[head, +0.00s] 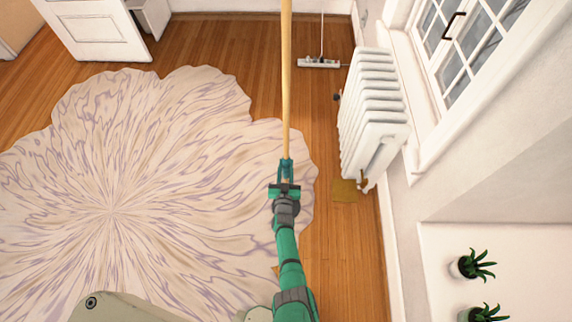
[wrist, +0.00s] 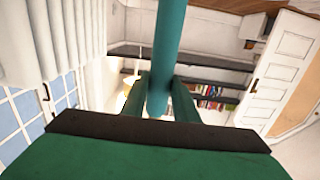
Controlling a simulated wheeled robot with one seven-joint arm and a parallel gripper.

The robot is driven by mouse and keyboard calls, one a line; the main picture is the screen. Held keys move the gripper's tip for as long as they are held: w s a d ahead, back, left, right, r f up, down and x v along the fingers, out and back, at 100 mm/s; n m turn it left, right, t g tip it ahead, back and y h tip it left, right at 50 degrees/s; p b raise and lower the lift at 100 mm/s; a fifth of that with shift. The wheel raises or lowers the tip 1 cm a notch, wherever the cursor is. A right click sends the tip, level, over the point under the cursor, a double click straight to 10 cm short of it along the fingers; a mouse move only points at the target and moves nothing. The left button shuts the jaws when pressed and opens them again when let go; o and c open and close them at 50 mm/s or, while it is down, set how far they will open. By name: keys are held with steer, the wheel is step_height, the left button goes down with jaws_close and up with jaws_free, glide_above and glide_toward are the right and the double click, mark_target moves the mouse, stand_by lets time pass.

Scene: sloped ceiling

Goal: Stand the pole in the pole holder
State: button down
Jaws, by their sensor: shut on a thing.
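The pole (head: 286,80) is long, thin and pale wood in the head view. It runs from my gripper (head: 286,168) up past the top edge of the picture, so its far end is out of view. My gripper is shut on the pole near its lower end. In the wrist view a teal length of the pole (wrist: 170,45) passes between the two teal fingers of my gripper (wrist: 160,95). I cannot make out a pole holder in either view.
A white radiator (head: 372,115) stands right of the gripper under a window. A flat yellowish square (head: 344,190) lies on the floor by it. A power strip (head: 318,63) lies further off. A pale patterned rug (head: 130,180) covers the left floor. Potted plants (head: 473,264) stand at right.

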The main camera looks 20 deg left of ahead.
steer(key=shift+w, duration=0.15)
steer(key=c, duration=1.3)
jaws_free()
steer(key=shift+a+f, duration=0.1)
steer(key=shift+f, duration=0.05)
steer(key=shift+s+d, duration=0.45)
steer(key=shift+s, duration=0.3)
steer(key=v, duration=0.9)
steer(key=shift+s+a, duration=0.15)
steer(key=shift+s, duration=0.05)
